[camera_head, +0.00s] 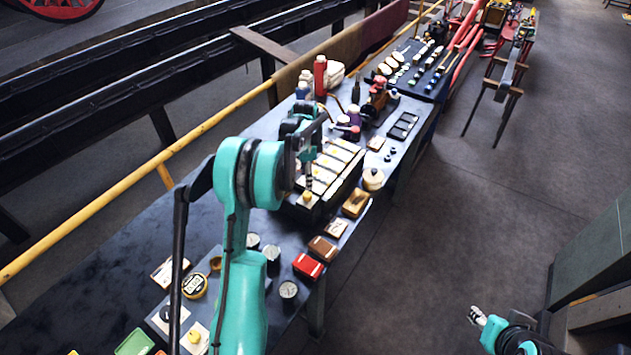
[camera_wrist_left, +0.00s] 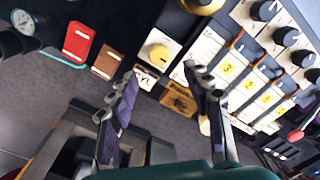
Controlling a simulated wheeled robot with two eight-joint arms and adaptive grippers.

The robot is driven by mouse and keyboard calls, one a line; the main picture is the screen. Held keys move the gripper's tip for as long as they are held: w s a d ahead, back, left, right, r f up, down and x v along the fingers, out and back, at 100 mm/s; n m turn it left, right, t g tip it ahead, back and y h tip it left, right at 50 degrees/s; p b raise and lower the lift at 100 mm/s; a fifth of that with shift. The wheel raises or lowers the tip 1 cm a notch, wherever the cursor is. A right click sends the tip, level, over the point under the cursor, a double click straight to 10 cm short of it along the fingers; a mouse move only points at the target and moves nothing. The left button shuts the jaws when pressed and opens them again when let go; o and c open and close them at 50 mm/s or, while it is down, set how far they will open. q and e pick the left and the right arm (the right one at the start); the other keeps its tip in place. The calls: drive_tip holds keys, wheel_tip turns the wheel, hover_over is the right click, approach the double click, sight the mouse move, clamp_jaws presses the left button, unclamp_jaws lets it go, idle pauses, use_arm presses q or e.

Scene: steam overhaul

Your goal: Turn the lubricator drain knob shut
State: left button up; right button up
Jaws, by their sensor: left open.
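The lubricator is a long dark box with a row of white panels with yellow number tags (camera_wrist_left: 228,68); in the head view its panels (camera_head: 335,160) slope beside my left gripper. A round yellow knob (camera_wrist_left: 158,52) sits on a white plate at its end, and seems to be the drain knob. In the head view this knob (camera_head: 307,196) shows just below my left fingertips. My left gripper (camera_wrist_left: 163,80) is open and empty, its fingers spread either side of the knob's line, apparently short of it. My right gripper (camera_head: 478,315) is low at the right, away from the bench; its jaws are too small to read.
A red tray (camera_head: 308,266), a brown tray (camera_head: 323,248) and a wooden tray (camera_wrist_left: 178,99) line the bench's front edge. Black knobs (camera_wrist_left: 286,36) stand along the lubricator. A red bottle (camera_head: 320,75) stands behind.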

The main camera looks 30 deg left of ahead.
sight(307, 194)
use_arm(q)
wheel_tip(307, 194, down, 8)
drive_tip(key=shift+s+r, duration=0.1)
drive_tip(key=shift+r, duration=0.1)
clamp_jaws()
